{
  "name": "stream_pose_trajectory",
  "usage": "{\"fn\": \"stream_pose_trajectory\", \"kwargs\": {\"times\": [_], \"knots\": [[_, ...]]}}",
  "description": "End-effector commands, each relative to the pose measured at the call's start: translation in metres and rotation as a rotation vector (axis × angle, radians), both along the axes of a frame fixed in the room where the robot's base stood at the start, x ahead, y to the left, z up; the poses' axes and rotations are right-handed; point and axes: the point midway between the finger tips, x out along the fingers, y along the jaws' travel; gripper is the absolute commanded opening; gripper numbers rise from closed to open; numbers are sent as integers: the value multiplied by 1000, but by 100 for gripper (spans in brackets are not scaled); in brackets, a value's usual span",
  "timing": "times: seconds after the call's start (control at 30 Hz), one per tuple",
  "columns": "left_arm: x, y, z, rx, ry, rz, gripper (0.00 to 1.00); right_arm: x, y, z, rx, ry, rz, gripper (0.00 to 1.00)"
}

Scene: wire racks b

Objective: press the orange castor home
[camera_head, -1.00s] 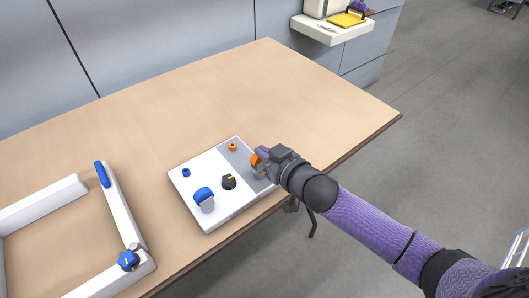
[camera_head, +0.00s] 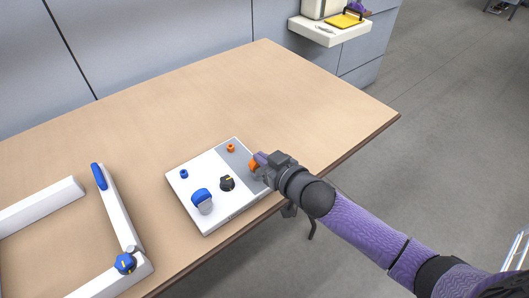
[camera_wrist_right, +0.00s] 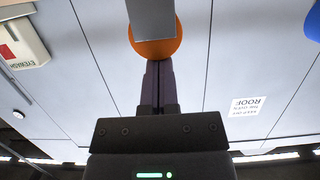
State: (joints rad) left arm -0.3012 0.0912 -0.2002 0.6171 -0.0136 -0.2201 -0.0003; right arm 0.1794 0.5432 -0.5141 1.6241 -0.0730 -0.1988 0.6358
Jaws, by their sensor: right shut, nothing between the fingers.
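The orange castor (camera_head: 254,166) is on the grey strip of a white board (camera_head: 212,222) near the table's front edge. My right gripper (camera_head: 261,158) is shut and empty, with its fingertips at the orange castor and hiding part of it. In the right wrist view the orange wheel (camera_wrist_right: 155,48) shows behind a grey plate, and the closed fingertips (camera_wrist_right: 158,66) point at it and seem to meet it. Whether the castor is seated fully in the board cannot be told. My left gripper is out of view.
On the board are a blue castor (camera_head: 201,199), a black knob (camera_head: 227,183), a small blue piece (camera_head: 184,174) and a small orange piece (camera_head: 231,148). A white frame (camera_head: 121,220) with blue fittings lies left. The table's (camera_head: 230,90) back is clear.

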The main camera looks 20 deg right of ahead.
Motion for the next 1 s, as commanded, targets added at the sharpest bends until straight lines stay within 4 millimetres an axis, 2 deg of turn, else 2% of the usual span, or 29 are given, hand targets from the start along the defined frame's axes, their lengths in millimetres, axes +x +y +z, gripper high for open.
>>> {"fn": "stream_pose_trajectory", "kwargs": {"times": [0.07,0.13,0.27,0.33,0.6,0.8,1.0], "knots": [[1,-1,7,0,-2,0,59,-1,0,5,-2,5,-1,0],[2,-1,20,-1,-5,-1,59,0,-1,18,-2,2,-2,0],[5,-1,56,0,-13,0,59,3,-2,54,0,-1,-3,0],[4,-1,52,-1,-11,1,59,-16,-8,48,0,4,-2,0],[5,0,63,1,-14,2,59,-70,-28,60,-1,3,-2,0],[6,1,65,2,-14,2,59,-88,-35,64,-1,1,-3,0],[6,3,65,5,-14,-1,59,-89,-35,64,0,-1,-2,0]]}}
